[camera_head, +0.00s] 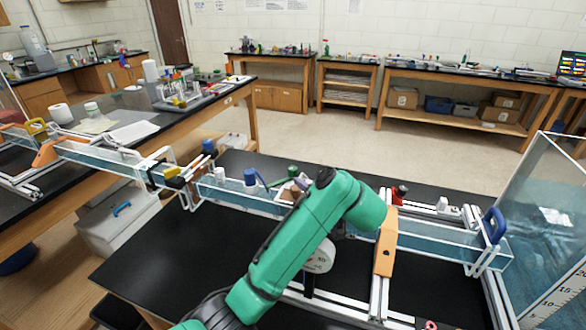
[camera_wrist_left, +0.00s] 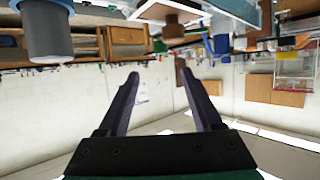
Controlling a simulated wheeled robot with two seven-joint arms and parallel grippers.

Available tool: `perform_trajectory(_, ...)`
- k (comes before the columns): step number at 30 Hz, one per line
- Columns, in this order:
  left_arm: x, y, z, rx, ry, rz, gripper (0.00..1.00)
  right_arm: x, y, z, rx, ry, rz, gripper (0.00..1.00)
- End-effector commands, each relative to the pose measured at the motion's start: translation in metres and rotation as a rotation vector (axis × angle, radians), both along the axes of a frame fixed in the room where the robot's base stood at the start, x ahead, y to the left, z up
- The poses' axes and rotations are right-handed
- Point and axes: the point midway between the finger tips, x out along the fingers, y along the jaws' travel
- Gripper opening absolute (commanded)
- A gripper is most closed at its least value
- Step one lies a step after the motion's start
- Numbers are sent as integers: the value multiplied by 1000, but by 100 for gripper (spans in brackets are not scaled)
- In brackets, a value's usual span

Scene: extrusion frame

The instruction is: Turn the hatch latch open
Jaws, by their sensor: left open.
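I cannot tell for certain which part is the hatch latch. In the head view, a blue handle (camera_head: 494,225) stands at the right end of the clear channel, and a small red and black part (camera_head: 399,193) sits behind the orange bracket (camera_head: 385,242). My left arm, green, reaches over the black table in the head view and hides part of the frame; its fingers cannot be made out there. In the left wrist view, my left gripper (camera_wrist_left: 159,74) is open, its two dark fingers apart with nothing between them. My right gripper is not in view.
Aluminium rails (camera_head: 376,298) run along the black table (camera_head: 170,262). A clear tank (camera_head: 550,225) stands at the right. A grey cylinder with a blue band (camera_wrist_left: 47,32) is at the upper left of the wrist view. The table's left front is clear.

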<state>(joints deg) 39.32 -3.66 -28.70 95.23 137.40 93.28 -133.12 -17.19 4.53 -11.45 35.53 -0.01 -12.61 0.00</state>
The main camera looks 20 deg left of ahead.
Motion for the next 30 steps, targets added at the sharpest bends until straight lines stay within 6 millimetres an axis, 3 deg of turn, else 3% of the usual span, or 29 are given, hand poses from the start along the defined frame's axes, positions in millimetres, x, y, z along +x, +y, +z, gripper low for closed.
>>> perform_trajectory(9,58,45,-26,3,-1,7,66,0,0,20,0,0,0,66)
perform_trajectory(15,91,67,-44,0,-5,5,66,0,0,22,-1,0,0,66)
perform_trajectory(27,103,76,-51,-3,-7,4,66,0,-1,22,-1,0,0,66)
perform_trajectory(28,103,76,-51,-2,-6,3,63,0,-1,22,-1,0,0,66)
perform_trajectory(30,103,76,-51,-2,-6,3,36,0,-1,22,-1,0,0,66)
